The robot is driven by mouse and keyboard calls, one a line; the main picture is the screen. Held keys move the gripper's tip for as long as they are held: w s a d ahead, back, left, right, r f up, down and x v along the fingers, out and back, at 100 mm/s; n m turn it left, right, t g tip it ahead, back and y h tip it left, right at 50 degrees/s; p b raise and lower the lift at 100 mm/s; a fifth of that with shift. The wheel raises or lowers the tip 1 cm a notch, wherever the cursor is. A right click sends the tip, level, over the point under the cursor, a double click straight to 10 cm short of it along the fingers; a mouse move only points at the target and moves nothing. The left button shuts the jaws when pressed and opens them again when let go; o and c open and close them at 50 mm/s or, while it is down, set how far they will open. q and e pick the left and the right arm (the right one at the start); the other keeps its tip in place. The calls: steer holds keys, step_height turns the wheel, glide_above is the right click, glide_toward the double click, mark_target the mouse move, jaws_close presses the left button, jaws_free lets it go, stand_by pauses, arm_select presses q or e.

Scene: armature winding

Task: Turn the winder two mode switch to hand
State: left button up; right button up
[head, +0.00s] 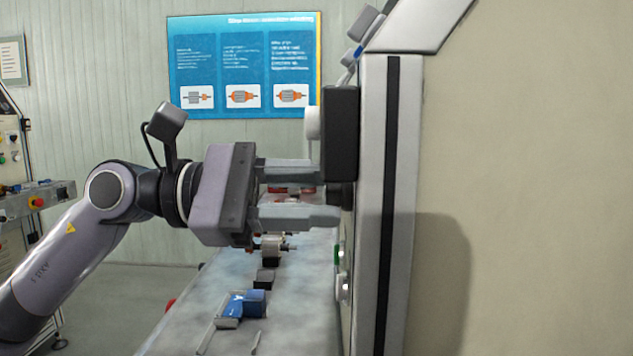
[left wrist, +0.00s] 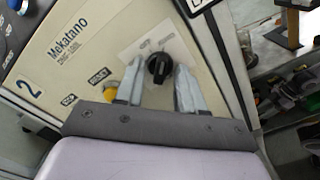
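The black mode switch knob (left wrist: 158,68) sits on a pale plate on the beige winder panel (left wrist: 84,75), which is marked "Mekatano" and "2". The plate's lettering is too small to read, and I cannot tell which position the knob points to. My left gripper (head: 330,194) is open in front of the panel, one finger on each side of the knob. In the left wrist view the fingertips (left wrist: 160,82) are level with the knob, with a gap on both sides. In the head view the knob is mostly hidden beside the fingertips. My right gripper is out of view.
A yellow button (left wrist: 109,92) lies close beside one finger, near small black labels. A blue button (left wrist: 13,27) is at the panel's far left. Below the arm, a bench (head: 190,325) holds a blue object (head: 254,303) and parts. A blue poster (head: 245,65) hangs behind.

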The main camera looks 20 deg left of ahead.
arm_select(q)
steer(key=shift+d, duration=0.3)
steer(key=c, duration=0.7)
steer(key=shift+n, duration=0.3)
steer(key=shift+n+p, duration=4.6)
steer(key=shift+n, duration=4.1)
